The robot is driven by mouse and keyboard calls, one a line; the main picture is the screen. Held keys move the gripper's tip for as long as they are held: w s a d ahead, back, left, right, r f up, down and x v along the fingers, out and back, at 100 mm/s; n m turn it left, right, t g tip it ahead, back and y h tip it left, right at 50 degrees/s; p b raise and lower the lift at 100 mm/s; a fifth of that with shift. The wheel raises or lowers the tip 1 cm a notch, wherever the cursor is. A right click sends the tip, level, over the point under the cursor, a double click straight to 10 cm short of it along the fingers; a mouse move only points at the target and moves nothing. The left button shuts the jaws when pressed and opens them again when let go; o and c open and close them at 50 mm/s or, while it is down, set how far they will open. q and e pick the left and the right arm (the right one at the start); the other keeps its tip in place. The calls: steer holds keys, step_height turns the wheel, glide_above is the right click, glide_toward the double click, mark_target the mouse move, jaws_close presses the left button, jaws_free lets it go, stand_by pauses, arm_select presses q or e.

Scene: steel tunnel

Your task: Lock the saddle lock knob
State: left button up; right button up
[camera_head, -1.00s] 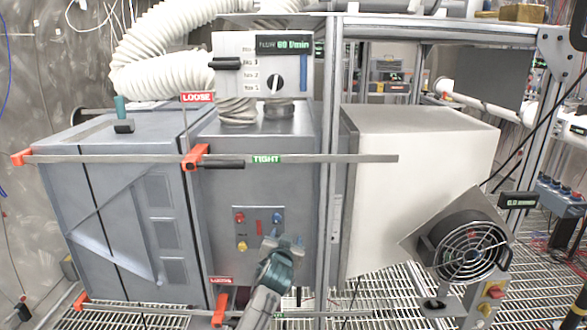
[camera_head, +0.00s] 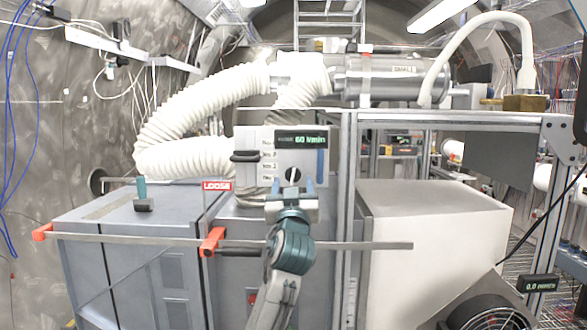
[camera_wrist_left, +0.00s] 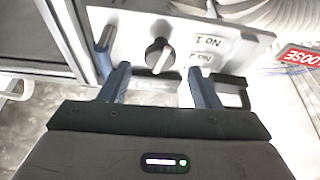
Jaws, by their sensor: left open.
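No label that I can read says saddle lock. A black round knob with a white pointer (camera_head: 292,174) is on the front of a light grey control box (camera_head: 262,141) with a green flow display. My left gripper (camera_head: 294,188) is open and empty in front of the box, its fingertips just below the knob. In the left wrist view, the knob (camera_wrist_left: 158,55) sits upside down between and beyond the two blue fingers of my gripper (camera_wrist_left: 160,78), with no visible contact. My right gripper is not in view.
A long bar clamp (camera_head: 130,238) with orange jaws crosses the grey cabinets; a red LOOSE tag (camera_head: 217,186) stands above it. A white ribbed hose (camera_head: 195,105) runs behind the control box. A white box (camera_head: 430,230) and a fan (camera_head: 495,318) are at the right.

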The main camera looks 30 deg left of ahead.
mark_target(293, 175)
arm_select(q)
steer(key=p+x, duration=0.1)
steer(key=x, duration=0.1)
steer(key=shift+w+a+r, duration=0.15)
steer(key=shift+a+r, duration=0.05)
steer(key=shift+r, duration=0.1)
steer(key=shift+w+a, duration=0.25)
steer(key=shift+w, duration=0.25)
steer(key=c, duration=1)
